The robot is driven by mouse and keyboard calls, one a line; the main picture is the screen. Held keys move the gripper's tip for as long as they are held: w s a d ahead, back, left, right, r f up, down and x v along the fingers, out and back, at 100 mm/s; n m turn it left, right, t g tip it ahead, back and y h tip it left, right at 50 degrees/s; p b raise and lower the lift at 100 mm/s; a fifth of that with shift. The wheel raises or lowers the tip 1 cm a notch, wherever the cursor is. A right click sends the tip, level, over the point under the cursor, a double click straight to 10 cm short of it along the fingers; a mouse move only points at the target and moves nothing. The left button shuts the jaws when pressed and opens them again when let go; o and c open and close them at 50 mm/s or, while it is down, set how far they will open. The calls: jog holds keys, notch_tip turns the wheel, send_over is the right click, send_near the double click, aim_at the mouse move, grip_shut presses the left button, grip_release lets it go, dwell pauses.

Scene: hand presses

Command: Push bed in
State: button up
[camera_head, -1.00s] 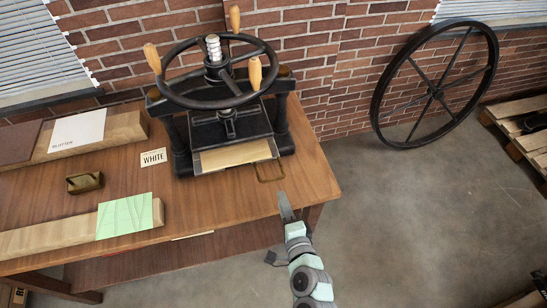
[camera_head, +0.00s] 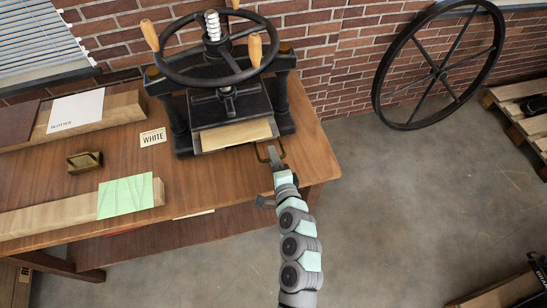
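The black hand press (camera_head: 228,103) stands on the wooden table against the brick wall. Its bed (camera_head: 236,134) shows as a pale wooden slab at the press's front, with its front part sticking out from under the black plate. A thin brass loop handle (camera_head: 262,154) is at the bed's front right. My gripper (camera_head: 272,154) reaches up from below to this handle, and its fingertip overlaps the loop in the picture. I cannot tell whether it touches the loop. The fingers look narrow and overlap each other, so their opening is hidden.
A large black spoked wheel (camera_head: 439,73) leans on the wall at right. The wooden table (camera_head: 222,184) also holds a small brass box (camera_head: 84,161), a WHITE card (camera_head: 153,138), a green sheet (camera_head: 127,196) and a blotter sheet (camera_head: 76,111).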

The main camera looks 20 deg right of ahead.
jog(key=shift+c, duration=0.3)
grip_shut()
dwell(1.1)
